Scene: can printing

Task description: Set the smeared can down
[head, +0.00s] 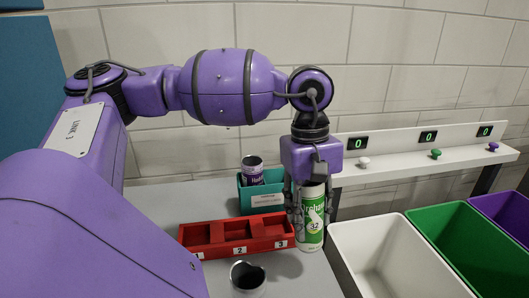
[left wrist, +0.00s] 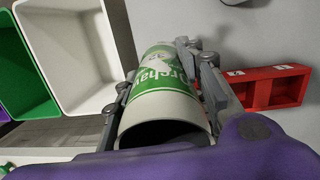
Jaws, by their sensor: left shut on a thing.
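A green and white can (head: 313,228) with "Orchard" lettering and a "32" stands upright in my left gripper (head: 308,200), which is shut on its sides. It is just right of slot 3 of the red tray (head: 211,251), over the right edge area of the grey table. I cannot tell whether its base touches the table. The left wrist view shows the can (left wrist: 163,103) between the fingers, its dark open end toward the camera. A pale patch shows on the label; I cannot tell if it is a smear. My right gripper is not in view.
A teal box (head: 245,200) holding a purple-labelled can (head: 252,170) stands behind the red tray. An open dark-mouthed can (head: 248,279) stands in front. White (head: 351,263), green (head: 440,221) and purple (head: 487,203) bins are right, below a shelf with buttons and "0" displays.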

